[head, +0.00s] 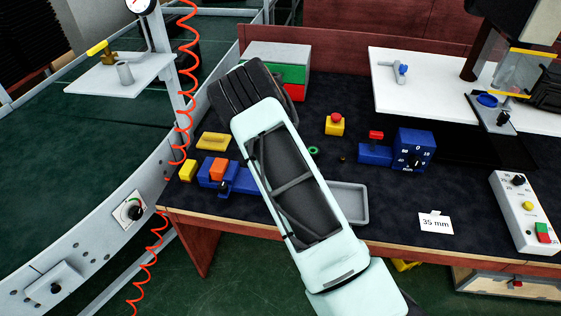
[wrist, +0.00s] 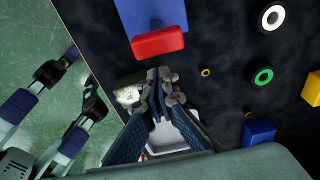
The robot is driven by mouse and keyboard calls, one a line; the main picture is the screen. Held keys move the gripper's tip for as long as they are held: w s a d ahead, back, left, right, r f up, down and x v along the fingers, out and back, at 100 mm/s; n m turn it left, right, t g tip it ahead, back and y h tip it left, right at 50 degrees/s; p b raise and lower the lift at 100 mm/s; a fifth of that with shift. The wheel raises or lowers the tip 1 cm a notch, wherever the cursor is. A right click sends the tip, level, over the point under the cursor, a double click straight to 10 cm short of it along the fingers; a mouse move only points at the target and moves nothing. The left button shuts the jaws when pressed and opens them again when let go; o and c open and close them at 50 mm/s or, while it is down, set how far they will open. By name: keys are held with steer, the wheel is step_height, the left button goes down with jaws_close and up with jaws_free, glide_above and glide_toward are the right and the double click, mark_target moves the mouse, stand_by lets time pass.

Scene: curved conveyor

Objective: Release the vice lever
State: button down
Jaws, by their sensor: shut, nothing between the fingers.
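A blue vice-like fixture (head: 243,183) with an orange block on top (head: 218,168) stands at the left of the bench, partly hidden by my arm. A small black part (head: 224,188) sticks out at its front and may be the lever; I cannot tell. In the wrist view a blue body (wrist: 152,14) with a red end (wrist: 158,43) lies ahead of my fingertips, apart from them. My gripper (wrist: 163,78) is shut and empty above the dark bench. A dark block with a pale top (wrist: 128,95) sits beside the fingertips; contact is unclear. My arm hides the gripper in the head view.
A grey tray (head: 352,213) lies right of my arm. A second blue unit with a red top (head: 375,153), a dial box (head: 414,143) and a red button on a yellow box (head: 335,126) stand farther right. A green ring (wrist: 263,76) lies on the bench. The conveyor (head: 95,250) curves past the left.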

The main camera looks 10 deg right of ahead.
steer(key=shift+w+a+r+h+b, duration=0.15)
steer(key=shift+w+a+h+b, duration=0.1)
steer(key=shift+a, duration=0.3)
steer(key=shift+w+a+r+h+b, duration=0.1)
steer(key=shift+a+h+b, duration=0.15)
steer(key=shift+a, duration=0.25)
